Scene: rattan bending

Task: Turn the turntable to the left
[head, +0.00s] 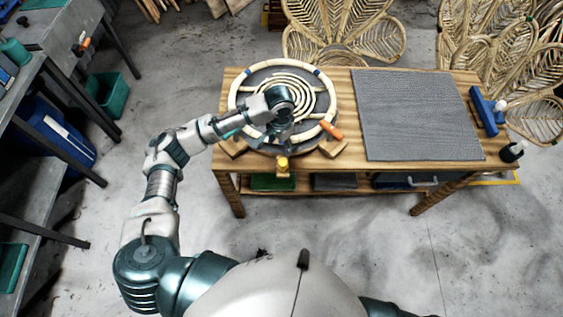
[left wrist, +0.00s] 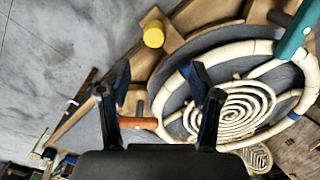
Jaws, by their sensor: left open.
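The turntable (head: 262,79) is a dark round disc with a pale rattan ring and a rattan spiral, at the left end of the wooden bench. An orange handle (head: 332,130) sticks out at its front right edge; it also shows in the left wrist view (left wrist: 138,124). My left gripper (head: 284,137) is over the front part of the turntable and hides some of it. In the left wrist view its two fingers (left wrist: 160,85) are spread with nothing held between them. The orange handle appears beyond the fingers; contact cannot be told. My right gripper is out of view.
A yellow knob (head: 282,163) is at the bench front. A grey mat (head: 415,115) covers the bench's right part, with a blue tool (head: 484,112) beside it. Woven rattan chairs (head: 345,32) stand behind. A metal table (head: 45,90) is at left. Floor between is clear.

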